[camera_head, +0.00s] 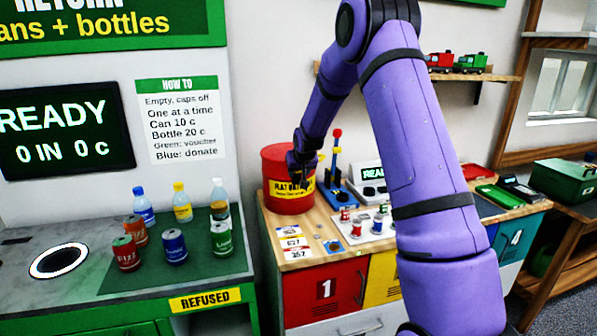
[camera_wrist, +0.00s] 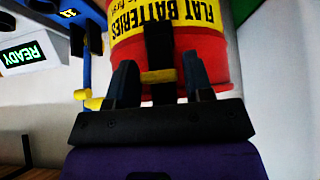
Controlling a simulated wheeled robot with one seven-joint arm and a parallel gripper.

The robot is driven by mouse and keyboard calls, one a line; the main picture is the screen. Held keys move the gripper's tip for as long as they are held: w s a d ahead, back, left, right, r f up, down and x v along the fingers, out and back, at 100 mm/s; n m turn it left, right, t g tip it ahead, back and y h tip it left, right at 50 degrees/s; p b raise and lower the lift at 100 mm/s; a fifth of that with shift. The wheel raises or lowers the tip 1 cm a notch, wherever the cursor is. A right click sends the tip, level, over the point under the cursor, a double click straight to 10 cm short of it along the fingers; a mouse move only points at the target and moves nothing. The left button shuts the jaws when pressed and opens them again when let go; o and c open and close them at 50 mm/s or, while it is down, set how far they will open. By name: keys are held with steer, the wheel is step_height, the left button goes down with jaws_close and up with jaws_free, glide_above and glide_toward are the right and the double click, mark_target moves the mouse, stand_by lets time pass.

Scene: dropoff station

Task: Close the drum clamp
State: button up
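The red drum (camera_head: 280,202) with a yellow "FLAT BATTERIES" label stands at the left end of the wooden counter. It also shows upside down in the wrist view (camera_wrist: 221,62). A black upright piece (camera_wrist: 158,45) with a yellow bar (camera_wrist: 158,76) runs in front of the drum's label and looks like the clamp's lever. My gripper (camera_wrist: 162,88) is at the drum's side, its two fingers apart with the yellow bar between them. I cannot tell whether either finger touches it. In the head view my gripper (camera_head: 300,168) covers part of the label, and the clamp is hidden.
A blue stand (camera_head: 340,193) with a red-knobbed lever is just right of the drum, close to my gripper. A white tray (camera_head: 365,229) with small cans lies in front. Bottles and cans stand on the green mat (camera_head: 205,262) at left. A shelf (camera_head: 500,77) hangs behind my arm.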

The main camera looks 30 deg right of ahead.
steer(key=shift+o, duration=0.7)
steer(key=v, duration=1)
steer(key=shift+s+r, duration=0.2)
steer(key=shift+r, duration=0.2)
steer(key=shift+a, duration=0.15)
